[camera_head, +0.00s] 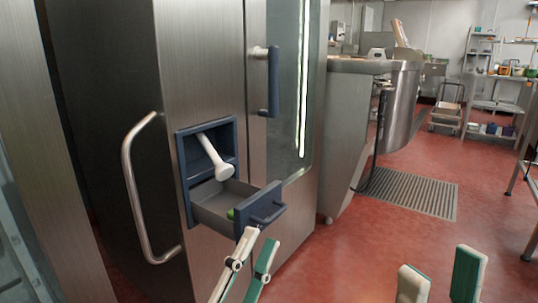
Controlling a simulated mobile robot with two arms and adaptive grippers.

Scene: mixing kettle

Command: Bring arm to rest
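My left gripper (260,238) is at the lower middle, just below and in front of the blue handle of a pulled-out drawer (208,213). Its two fingers are apart with nothing visible between them; whether a finger touches the handle cannot be told. My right gripper (440,259) is at the lower right over the red floor, fingers wide apart and empty. Only its finger ends show.
The drawer sticks out of a steel cabinet; a white spout (213,155) hangs above it. A curved steel handle (126,185) is at left. A large kettle (403,100) stands behind, beside a floor grate (415,193). A shelf rack (492,90) is far right. Open floor lies at right.

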